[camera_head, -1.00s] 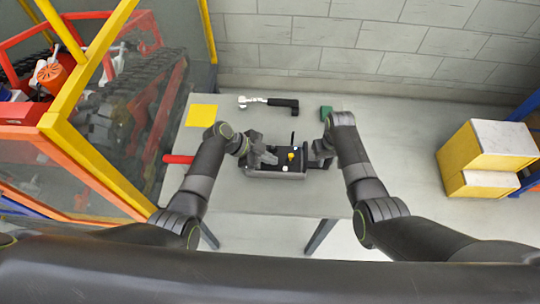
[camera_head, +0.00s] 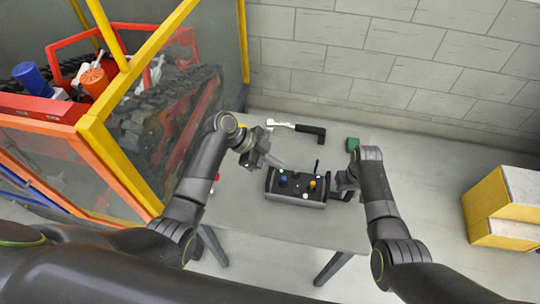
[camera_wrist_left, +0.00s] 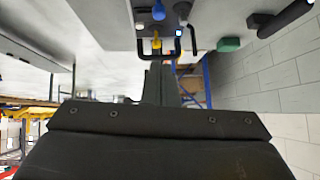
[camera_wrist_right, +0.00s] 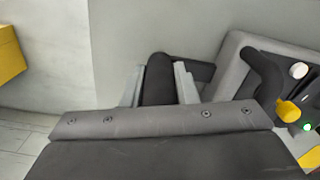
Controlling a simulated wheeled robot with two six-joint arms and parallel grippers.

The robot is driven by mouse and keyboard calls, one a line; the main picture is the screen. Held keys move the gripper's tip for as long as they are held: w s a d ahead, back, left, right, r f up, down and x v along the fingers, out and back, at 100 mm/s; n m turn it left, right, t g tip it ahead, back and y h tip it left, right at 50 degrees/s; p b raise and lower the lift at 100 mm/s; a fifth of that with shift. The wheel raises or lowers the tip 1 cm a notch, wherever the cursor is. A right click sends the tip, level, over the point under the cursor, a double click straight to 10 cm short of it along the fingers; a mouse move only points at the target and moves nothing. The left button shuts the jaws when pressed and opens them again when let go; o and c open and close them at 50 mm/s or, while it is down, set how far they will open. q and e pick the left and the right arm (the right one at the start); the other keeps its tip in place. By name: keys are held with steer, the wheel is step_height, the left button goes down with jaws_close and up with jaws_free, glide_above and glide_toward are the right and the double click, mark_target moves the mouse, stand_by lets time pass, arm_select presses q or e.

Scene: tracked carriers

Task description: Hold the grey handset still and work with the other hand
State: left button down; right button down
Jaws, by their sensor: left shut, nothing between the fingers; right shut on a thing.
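The grey handset (camera_head: 296,203) lies on the table in the head view, with a black face, a blue knob (camera_head: 282,180), a yellow knob (camera_head: 312,185) and a thin black stick at its back edge. My right gripper (camera_head: 342,189) is at its right end. In the right wrist view my right gripper (camera_wrist_right: 160,88) is shut on the handset's black side grip (camera_wrist_right: 160,75). My left gripper (camera_head: 281,167) is shut and empty, above and behind the handset's left part. The left wrist view shows the blue knob (camera_wrist_left: 158,11) and yellow knob (camera_wrist_left: 156,42) beyond the dark left fingers.
A black-handled tool (camera_head: 308,130) and a green block (camera_head: 352,144) lie at the table's back. A yellow-framed enclosure (camera_head: 110,150) with tracked machinery stands at left. Yellow boxes (camera_head: 490,210) stand on the floor at right. The table's front (camera_head: 290,228) is clear.

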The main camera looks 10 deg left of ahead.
arm_select(q)
steer(key=shift+v, duration=1.15)
steer(key=shift+w, duration=0.2)
arm_select(e)
steer(key=c, duration=1.1)
jaws_free()
steer(key=shift+o, duration=0.2)
